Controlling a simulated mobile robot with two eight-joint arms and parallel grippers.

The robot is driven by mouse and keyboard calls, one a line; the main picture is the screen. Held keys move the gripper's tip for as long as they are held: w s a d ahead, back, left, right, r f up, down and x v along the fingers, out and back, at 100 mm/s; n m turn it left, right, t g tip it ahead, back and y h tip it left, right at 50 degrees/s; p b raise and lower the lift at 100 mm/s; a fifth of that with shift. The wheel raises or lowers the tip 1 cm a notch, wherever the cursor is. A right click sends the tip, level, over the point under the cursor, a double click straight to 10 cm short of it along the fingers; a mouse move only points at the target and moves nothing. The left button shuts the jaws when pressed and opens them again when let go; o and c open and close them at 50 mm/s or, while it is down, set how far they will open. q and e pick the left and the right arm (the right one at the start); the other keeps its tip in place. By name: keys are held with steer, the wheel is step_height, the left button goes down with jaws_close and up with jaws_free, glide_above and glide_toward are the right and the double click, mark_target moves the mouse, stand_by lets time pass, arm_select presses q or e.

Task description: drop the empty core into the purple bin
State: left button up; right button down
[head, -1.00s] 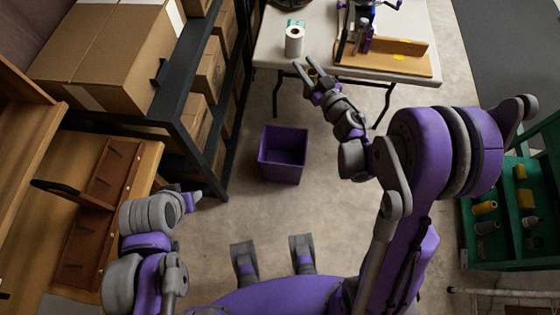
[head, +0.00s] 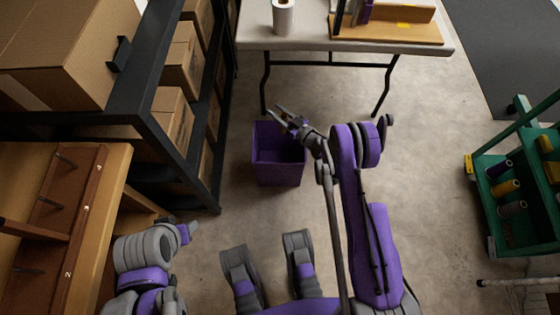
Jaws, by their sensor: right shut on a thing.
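The purple bin (head: 277,165) stands on the concrete floor below the middle of the head view, upright, with its open top toward me. My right gripper (head: 285,116) is above the bin's far right rim, pointing to the upper left. It is shut on the empty core, which is mostly hidden between the fingers; only a small brownish patch shows. My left gripper (head: 190,230) is low at the left, far from the bin, and its jaws are too small to read.
A table (head: 300,32) with a white roll (head: 283,17) and a wooden board (head: 390,26) stands behind the bin. A black shelf (head: 187,168) with cartons is close on the left. A green rack (head: 499,170) with spools stands at the right. The floor between is clear.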

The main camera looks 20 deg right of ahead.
arm_select(q)
steer(key=shift+s+b+x, duration=0.25)
steer(key=shift+b+x, duration=1)
steer(key=shift+b, duration=0.2)
arm_select(e)
step_height(320, 180, down, 7)
steer(key=shift+r, duration=0.2)
steer(key=shift+c, duration=2.1)
jaws_free()
arm_select(q)
steer(key=shift+s+d+f, duration=0.1)
arm_select(e)
steer(key=shift+s, duration=0.1)
